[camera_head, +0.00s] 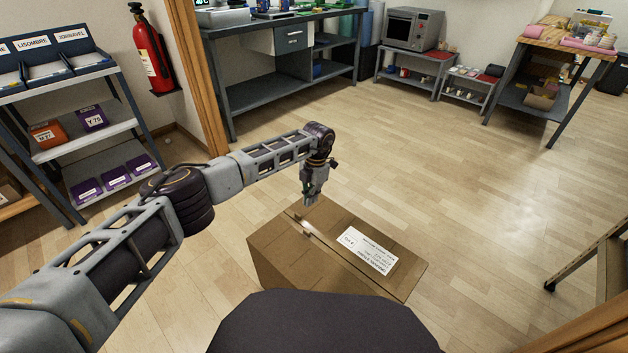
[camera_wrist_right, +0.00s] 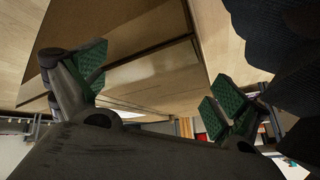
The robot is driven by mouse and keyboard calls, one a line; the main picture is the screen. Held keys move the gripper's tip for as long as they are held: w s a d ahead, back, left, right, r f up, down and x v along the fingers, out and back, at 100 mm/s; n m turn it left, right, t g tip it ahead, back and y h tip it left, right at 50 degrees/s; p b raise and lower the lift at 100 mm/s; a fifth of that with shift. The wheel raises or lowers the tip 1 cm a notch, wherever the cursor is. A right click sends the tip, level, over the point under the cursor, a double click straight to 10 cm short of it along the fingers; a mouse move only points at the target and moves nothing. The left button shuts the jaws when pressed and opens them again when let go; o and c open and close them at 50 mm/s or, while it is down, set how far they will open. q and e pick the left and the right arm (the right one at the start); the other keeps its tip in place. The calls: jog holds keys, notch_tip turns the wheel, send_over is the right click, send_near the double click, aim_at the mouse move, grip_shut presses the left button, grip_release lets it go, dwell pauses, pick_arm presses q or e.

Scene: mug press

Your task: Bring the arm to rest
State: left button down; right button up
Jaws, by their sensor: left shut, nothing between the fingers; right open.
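My left arm comes in from the left in the head view, stretched out over the floor. My left gripper (camera_head: 310,198) points down just behind the back left edge of a cardboard box (camera_head: 290,262), its fingers shut and empty. I cannot tell whether it touches the box. My right gripper (camera_wrist_right: 150,95) shows only in the right wrist view, its green-padded fingers spread wide with nothing between them. The right arm is not in the head view.
The closed box has a white label (camera_head: 368,252) and stands on the wooden floor (camera_head: 440,170) in front of me. Workbenches (camera_head: 290,85) line the back. The floor right of the box is clear.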

jog(key=shift+r, duration=0.1)
jog(key=shift+s+d+r+g+p, duration=0.1)
jog(key=shift+d+r+g+p, duration=0.1)
jog(key=shift+r+p, duration=0.4)
jog(key=shift+d+r+g+p, duration=0.1)
jog(key=shift+d+r+p, duration=0.05)
jog(key=shift+r+p, duration=0.45)
jog(key=r+p, duration=0.1)
jog(key=d+r+g+h+p, duration=0.1)
jog(key=r+p, duration=0.1)
jog(key=shift+s+d+n, duration=0.15)
jog(key=shift+s+n, duration=0.05)
jog(key=shift+n, duration=0.2)
jog(key=shift+g+h, duration=0.7)
jog(key=shift+g, duration=0.1)
jog(key=shift+s+d+r+p, duration=0.1)
jog(key=shift+d+r+p, duration=0.25)
jog(key=shift+r+p, duration=0.3)
jog(key=shift+s+d+r+p, duration=0.15)
jog(key=shift+d+r+p, duration=0.15)
jog(key=shift+r+p, duration=0.4)
jog(key=shift+s+d+r+p, duration=0.1)
jog(key=shift+d+r+p, duration=0.25)
jog(key=shift+r+p, duration=0.3)
jog(key=shift+s+d+r+p, duration=0.1)
jog(key=shift+d+r+p, duration=0.2)
jog(key=shift+r, duration=0.2)
jog(key=shift+a+f, duration=0.1)
